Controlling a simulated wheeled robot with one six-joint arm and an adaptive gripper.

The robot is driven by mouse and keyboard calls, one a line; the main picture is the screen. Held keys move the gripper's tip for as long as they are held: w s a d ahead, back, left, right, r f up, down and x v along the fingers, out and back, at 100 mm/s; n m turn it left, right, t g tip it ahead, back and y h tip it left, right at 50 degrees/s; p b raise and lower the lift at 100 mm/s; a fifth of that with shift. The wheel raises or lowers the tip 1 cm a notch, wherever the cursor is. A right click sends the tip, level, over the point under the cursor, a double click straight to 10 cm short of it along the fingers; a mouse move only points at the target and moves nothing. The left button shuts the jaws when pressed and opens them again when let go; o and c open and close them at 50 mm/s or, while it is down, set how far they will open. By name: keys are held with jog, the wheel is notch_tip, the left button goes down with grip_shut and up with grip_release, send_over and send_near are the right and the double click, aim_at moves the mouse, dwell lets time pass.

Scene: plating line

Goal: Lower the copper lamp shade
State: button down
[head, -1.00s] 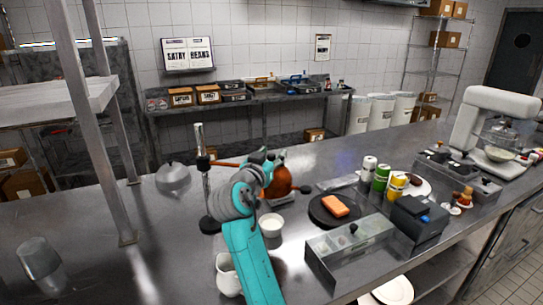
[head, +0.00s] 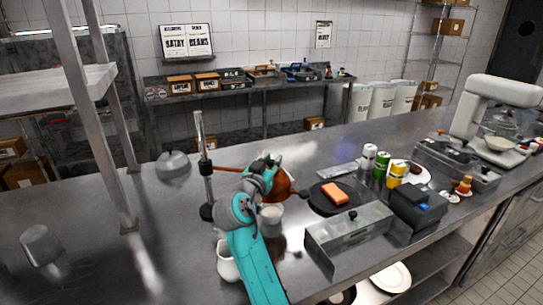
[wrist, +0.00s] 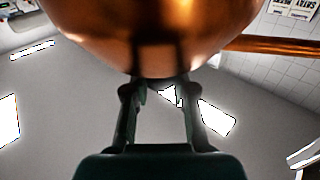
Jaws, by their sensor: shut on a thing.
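The copper lamp shade (head: 284,184) is partly hidden behind my gripper (head: 275,162) in the head view. In the wrist view the shade (wrist: 155,35) fills the top middle, round and shiny. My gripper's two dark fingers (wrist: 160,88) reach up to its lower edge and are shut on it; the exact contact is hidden. A copper arm (head: 228,168) runs from an upright metal post (head: 204,165) towards the shade. This arm also shows at the right of the wrist view (wrist: 275,44).
A white cup (head: 271,214) and white jug (head: 227,262) stand close to my arm. A clear-sided box (head: 348,238) sits at the front. The counter at left is mostly clear.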

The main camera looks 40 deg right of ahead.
jog(key=shift+f, duration=0.3)
jog(key=c, duration=1)
grip_release()
jog(key=shift+o, duration=0.2)
jog(key=shift+r, duration=0.1)
jog(key=v, duration=1.2)
jog(key=shift+w+a, duration=0.1)
